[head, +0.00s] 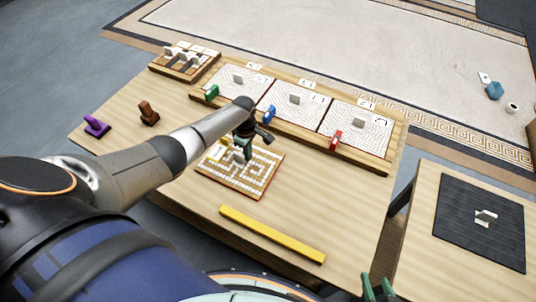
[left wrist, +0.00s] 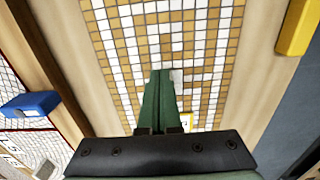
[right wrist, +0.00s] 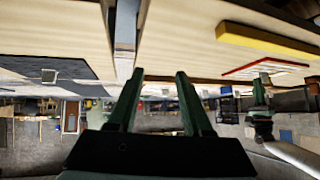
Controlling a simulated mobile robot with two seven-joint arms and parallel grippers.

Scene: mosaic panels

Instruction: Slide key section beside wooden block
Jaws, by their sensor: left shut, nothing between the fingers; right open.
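The key section is a tan and white mosaic panel (head: 262,178) with a key pattern, lying on the table's middle; it fills the centre of the left wrist view (left wrist: 215,45). My left gripper (head: 241,152) is shut and empty, pointing down over the panel's far part. In the left wrist view its green fingertips (left wrist: 160,74) are beside a small pale knob (left wrist: 177,77); contact is unclear. A brown block (head: 149,113), perhaps the wooden block, stands at the table's left. My right gripper (head: 378,287) is open and empty by the front right edge; its spread fingers show (right wrist: 158,75).
A yellow bar (head: 270,233) lies near the front edge. A wooden tray (head: 377,167) with three pale panels and coloured pieces runs along the back. A purple piece (head: 96,126) stands far left. A side table (head: 418,235) holds a dark mat (head: 470,195).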

